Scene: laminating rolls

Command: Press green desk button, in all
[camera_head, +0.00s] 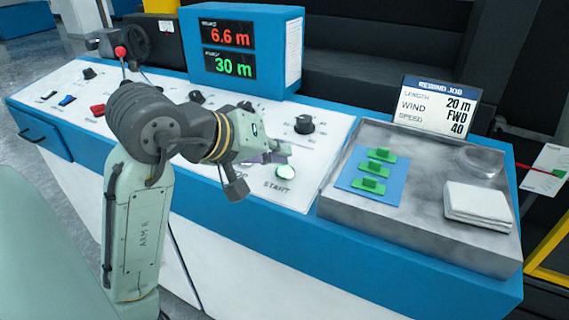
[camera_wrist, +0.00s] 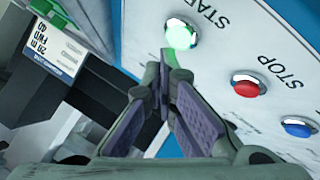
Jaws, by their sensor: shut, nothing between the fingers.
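The green desk button (camera_head: 286,172) is a round, lit button in a metal ring above the word START on the white panel. In the wrist view the green button (camera_wrist: 180,34) glows just beyond my fingertips. My gripper (camera_head: 268,157) is shut and empty, its purple-padded fingers together. In the wrist view my gripper (camera_wrist: 164,58) has its tips close to the lower left edge of the button. I cannot tell whether they touch it. The red STOP button (camera_wrist: 247,85) and a blue button (camera_wrist: 297,127) sit beside it on the panel.
A display box (camera_head: 245,50) reads 6.6 m and 30 m. A black knob (camera_head: 304,124) stands behind the green button.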

